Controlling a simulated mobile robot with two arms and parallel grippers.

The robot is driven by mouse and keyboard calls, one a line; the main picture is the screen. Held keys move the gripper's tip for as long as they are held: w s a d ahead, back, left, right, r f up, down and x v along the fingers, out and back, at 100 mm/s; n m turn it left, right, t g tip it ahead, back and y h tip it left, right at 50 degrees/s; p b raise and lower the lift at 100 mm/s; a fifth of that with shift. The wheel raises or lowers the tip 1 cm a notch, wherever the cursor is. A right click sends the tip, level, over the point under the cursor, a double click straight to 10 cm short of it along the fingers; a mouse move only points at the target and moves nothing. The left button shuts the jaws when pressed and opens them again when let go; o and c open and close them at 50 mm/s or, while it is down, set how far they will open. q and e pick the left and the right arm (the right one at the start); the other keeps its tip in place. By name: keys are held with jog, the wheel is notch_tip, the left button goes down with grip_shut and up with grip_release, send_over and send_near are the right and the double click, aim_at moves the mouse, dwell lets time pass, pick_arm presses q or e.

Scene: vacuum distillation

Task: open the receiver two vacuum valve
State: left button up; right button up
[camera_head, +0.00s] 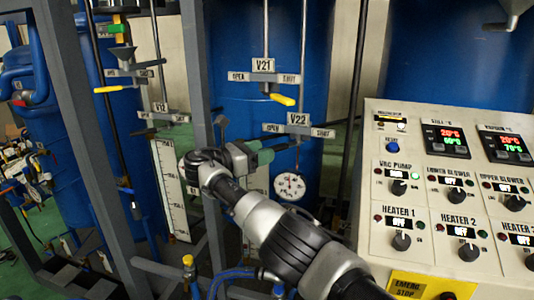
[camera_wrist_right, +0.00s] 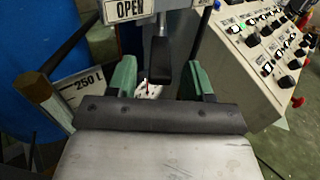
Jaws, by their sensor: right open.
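The V22 valve plate (camera_head: 298,131), with OPEN at its left and SHUT at its right, is mounted in front of the blue tank in the head view. Part of an OPEN plate (camera_wrist_right: 130,9) shows at the top of the right wrist view. A dark valve handle (camera_wrist_right: 160,60) hangs below it, between the green fingers of my right gripper (camera_wrist_right: 160,78). The fingers stand apart with a gap on each side of the handle. In the head view my right gripper (camera_head: 266,150) is just below the V22 plate and hides part of the valve. My left gripper is not in view.
The V21 valve (camera_head: 264,78) with a yellow handle is above V22, and V12 (camera_head: 160,107) is to the left. A round gauge (camera_head: 290,186) hangs below V22. The control panel (camera_head: 448,150) stands close on the right. Grey frame posts (camera_head: 205,75) stand at left.

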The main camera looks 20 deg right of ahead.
jog(key=s+a+b, duration=0.1)
jog(key=a+b, duration=0.2)
jog(key=a, duration=0.5)
jog(key=shift+s+a, duration=0.25)
jog(key=shift+s, duration=0.1)
